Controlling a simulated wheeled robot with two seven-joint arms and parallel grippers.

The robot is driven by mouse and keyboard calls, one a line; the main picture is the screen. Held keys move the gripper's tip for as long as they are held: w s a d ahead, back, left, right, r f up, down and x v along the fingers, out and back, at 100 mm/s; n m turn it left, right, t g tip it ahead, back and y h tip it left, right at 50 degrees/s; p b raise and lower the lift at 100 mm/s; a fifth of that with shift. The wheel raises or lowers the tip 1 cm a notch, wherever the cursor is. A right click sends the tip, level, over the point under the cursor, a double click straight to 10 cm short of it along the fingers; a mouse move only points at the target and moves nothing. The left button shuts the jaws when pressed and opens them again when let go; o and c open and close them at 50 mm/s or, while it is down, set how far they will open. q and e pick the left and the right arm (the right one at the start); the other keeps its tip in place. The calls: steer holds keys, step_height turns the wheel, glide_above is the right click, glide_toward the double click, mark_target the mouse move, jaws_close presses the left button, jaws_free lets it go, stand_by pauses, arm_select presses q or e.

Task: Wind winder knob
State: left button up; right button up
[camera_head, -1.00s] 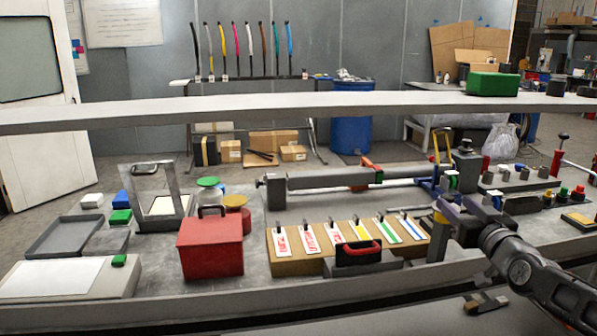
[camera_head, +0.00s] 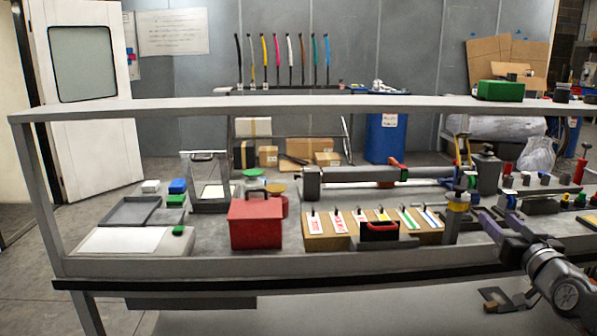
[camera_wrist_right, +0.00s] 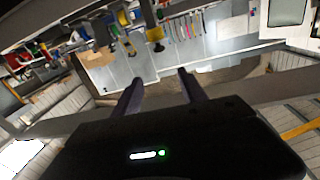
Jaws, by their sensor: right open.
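I cannot tell for sure which part is the winder knob. A short upright post (camera_head: 456,218) with a yellow band and dark top stands at the bench's front edge, right of the card rack. Behind it lies a long grey bar-shaped device (camera_head: 350,176) with a grey block at its left end. My right gripper (camera_head: 500,224) is just right of the post in the head view, open and apparently empty. In the right wrist view its two dark fingers (camera_wrist_right: 158,90) are spread apart, with blurred bench items beyond. My left gripper is not in view.
A long grey rail (camera_head: 300,103) spans above the bench. A red box (camera_head: 256,222), a card rack (camera_head: 318,243) and a grey tray (camera_head: 128,211) occupy the bench. Small knobs and coloured buttons crowd its right end. The floor at the front left is clear.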

step_height(320, 180, down, 16)
steer(key=s+d+m+g, duration=0.1)
steer(key=d+m+g, duration=0.15)
steer(key=m, duration=0.25)
steer(key=s+a+f+m+g+y+p, duration=0.1)
steer(key=s+a+f+g+y, duration=0.15)
steer(key=a+f, duration=0.85)
steer(key=s+a+f+m+g+y+p, duration=0.1)
steer(key=s+a+f+g+y, duration=0.15)
steer(key=a+f, duration=0.85)
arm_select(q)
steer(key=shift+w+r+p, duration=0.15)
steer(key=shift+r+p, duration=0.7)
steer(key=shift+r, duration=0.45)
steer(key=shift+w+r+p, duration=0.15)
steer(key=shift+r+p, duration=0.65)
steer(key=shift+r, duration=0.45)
arm_select(e)
steer(key=s+a+f+n+g, duration=0.2)
steer(key=s+a+f+g, duration=0.1)
steer(key=s+a, duration=0.4)
steer(key=s+a+f+n+g+y, duration=0.1)
steer(key=s+a+f+n+g, duration=0.1)
steer(key=s+a+f, duration=0.4)
steer(key=s+a+f+n+g, duration=0.3)
steer(key=s+a, duration=0.5)
steer(key=s, duration=0.4)
steer(key=shift+a+f+g, duration=0.35)
steer(key=shift+f+g, duration=0.5)
steer(key=shift+f, duration=0.4)
